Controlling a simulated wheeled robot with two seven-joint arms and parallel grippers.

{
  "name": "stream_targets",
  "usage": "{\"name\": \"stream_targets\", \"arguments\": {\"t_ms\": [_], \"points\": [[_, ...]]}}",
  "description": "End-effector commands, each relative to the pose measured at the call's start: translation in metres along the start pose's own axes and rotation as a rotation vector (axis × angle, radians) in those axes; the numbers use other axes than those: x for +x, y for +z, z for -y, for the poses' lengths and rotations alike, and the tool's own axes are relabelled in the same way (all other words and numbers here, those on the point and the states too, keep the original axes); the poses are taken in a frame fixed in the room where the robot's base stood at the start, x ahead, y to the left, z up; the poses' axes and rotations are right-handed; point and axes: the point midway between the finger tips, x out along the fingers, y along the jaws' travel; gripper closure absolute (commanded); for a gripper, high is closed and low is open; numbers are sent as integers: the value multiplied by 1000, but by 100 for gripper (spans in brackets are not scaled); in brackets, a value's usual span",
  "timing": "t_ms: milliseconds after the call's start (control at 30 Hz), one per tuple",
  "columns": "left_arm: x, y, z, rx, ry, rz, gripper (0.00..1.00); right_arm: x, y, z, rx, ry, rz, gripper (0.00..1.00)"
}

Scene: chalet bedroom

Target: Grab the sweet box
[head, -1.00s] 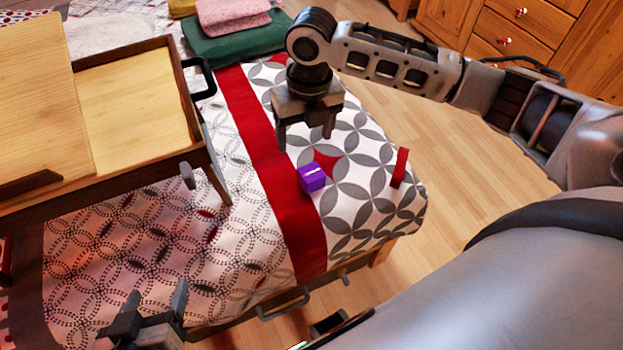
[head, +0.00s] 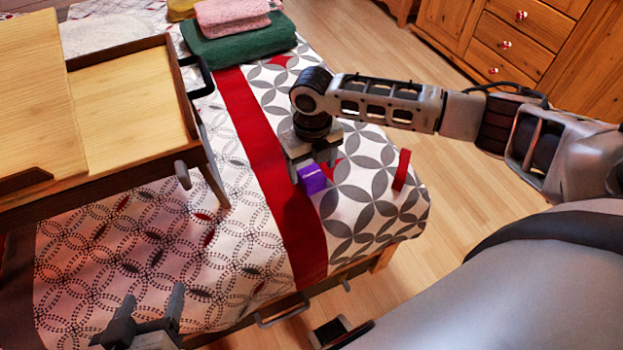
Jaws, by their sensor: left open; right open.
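The sweet box, a small purple box with a pale stripe on top (head: 313,181), rests on the bed by the edge of the red stripe. My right gripper (head: 314,172) is low over the bed, pointing down, right at the box. Its jaws are open and appear to stand on either side of the box's far part. I cannot tell whether they touch it. My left gripper (head: 148,306) is open and empty at the lower left, well away from the box.
A wooden bed tray table (head: 140,95) stands on the patterned bed (head: 110,250) at left. Folded green (head: 240,45) and pink towels (head: 232,15) lie at the back. A red object (head: 401,170) is right of the box. Wooden drawers (head: 510,45) stand at upper right.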

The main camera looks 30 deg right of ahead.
Motion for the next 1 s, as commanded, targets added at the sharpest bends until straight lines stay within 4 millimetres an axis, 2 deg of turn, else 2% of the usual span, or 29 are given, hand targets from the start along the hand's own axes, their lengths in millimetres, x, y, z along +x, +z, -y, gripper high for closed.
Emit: {"name": "stream_targets", "arguments": {"t_ms": [33,200,500,667,700,1000], "points": [[1,4,0,1,0,2,33,12,0,-1,1,0,-3,29],[2,6,0,5,2,2,33,32,0,-2,-1,0,-2,29],[1,5,0,7,3,-1,33,35,0,-1,-1,-1,-1,29],[1,5,0,7,3,0,33,35,0,-1,-1,-1,-1,74],[1,5,0,7,3,-1,33,35,0,-1,-1,-1,-1,77],[1,4,0,7,4,0,33,34,1,-1,0,0,0,77]]}}
